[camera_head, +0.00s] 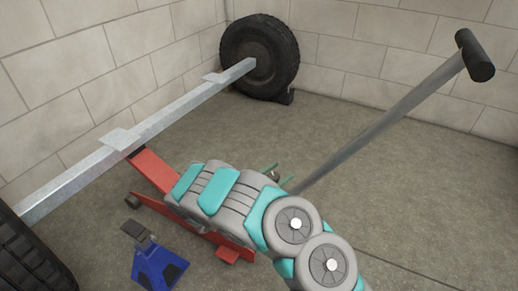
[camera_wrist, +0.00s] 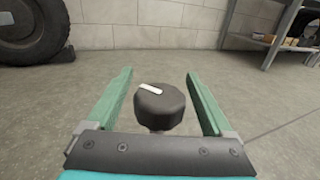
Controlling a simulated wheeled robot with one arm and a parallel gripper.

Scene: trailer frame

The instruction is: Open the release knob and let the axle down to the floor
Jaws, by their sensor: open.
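The release knob (camera_wrist: 160,106) is black and round with a white mark on its top, in the wrist view. My gripper (camera_wrist: 160,85) is open, with one green finger on each side of the knob and gaps between. In the head view my gripper (camera_head: 277,173) shows small behind my arm, near the base of the jack handle (camera_head: 385,125); the knob is hardly visible there. The red floor jack (camera_head: 152,170) has its lift arm under the grey axle (camera_head: 165,110). The axle runs between two wheels, the far one (camera_head: 259,57) by the back wall.
A blue jack stand (camera_head: 157,262) stands on the floor left of the jack. Dark wheel chocks sit by the far wheel. A metal shelf (camera_wrist: 280,30) stands at the back right in the wrist view. The floor right of the handle is clear.

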